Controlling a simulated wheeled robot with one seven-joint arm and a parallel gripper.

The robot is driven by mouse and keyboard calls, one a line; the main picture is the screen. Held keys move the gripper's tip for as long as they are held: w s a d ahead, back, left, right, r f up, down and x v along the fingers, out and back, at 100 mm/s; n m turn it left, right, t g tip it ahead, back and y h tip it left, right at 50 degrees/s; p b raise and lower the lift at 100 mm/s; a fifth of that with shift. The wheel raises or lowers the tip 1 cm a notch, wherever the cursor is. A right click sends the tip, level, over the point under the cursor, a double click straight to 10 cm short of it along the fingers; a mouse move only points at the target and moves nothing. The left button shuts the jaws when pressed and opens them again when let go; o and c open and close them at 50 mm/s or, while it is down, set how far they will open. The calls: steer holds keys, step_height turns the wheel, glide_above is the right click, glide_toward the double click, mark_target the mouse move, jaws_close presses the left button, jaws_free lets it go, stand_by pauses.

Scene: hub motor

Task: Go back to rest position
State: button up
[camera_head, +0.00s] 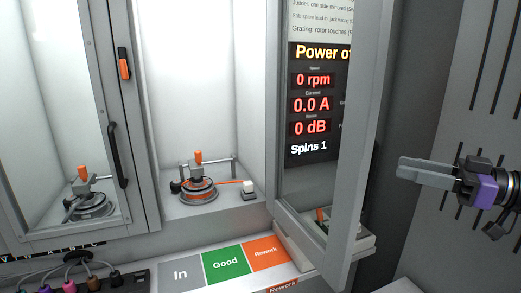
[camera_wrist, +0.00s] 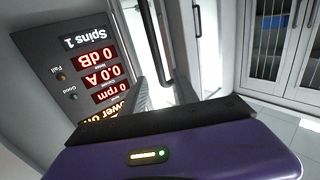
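My gripper (camera_head: 400,170) is at the right side of the head view, raised in front of the grey slotted panel, with its fingers pointing left.
A grey frame panel (camera_head: 362,150) stands edge-on between the bay and my gripper. The display (camera_head: 312,105) reads 0 rpm, 0.0 A, 0 dB and Spins 1. A glazed door (camera_head: 60,130) is at left. In, Good and Rework zones (camera_head: 226,264) look empty.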

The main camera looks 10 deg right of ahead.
steer(key=w+d+r+m+t+h, duration=0.3)
steer(key=d+m+t+h, duration=0.1)
steer(key=d+m, duration=0.1)
steer(key=w+d+f+m+t+h, duration=0.1)
steer(key=d+f+m+t+h, duration=0.25)
steer(key=f+m+h, duration=0.2)
steer(key=s+a+f+m+g+h, duration=0.1)
steer(key=s+a+f+m+h, duration=0.2)
steer(key=f, duration=0.5)
steer(key=s+a+f+m+g+h, duration=0.1)
steer(key=s+f+m+h, duration=0.1)
steer(key=s+f+h, duration=0.5)
steer(key=s+a+f+n+g+y, duration=0.1)
steer(key=s+a+f, duration=0.3)
steer(key=s+a, duration=0.4)
steer(key=s+a+f+n+g+y, duration=0.1)
steer(key=s+a+f+n+y, duration=0.2)
steer(key=s+a, duration=0.5)
steer(key=s+a+f+n+g+y, duration=0.1)
steer(key=s+a+f+n+y, duration=0.2)
steer(key=s, duration=1.3)
steer(key=a+f, duration=0.2)
steer(key=a, duration=0.3)
steer(key=shift+a+f+g, duration=0.25)
steer(key=shift+f+g, duration=0.1)
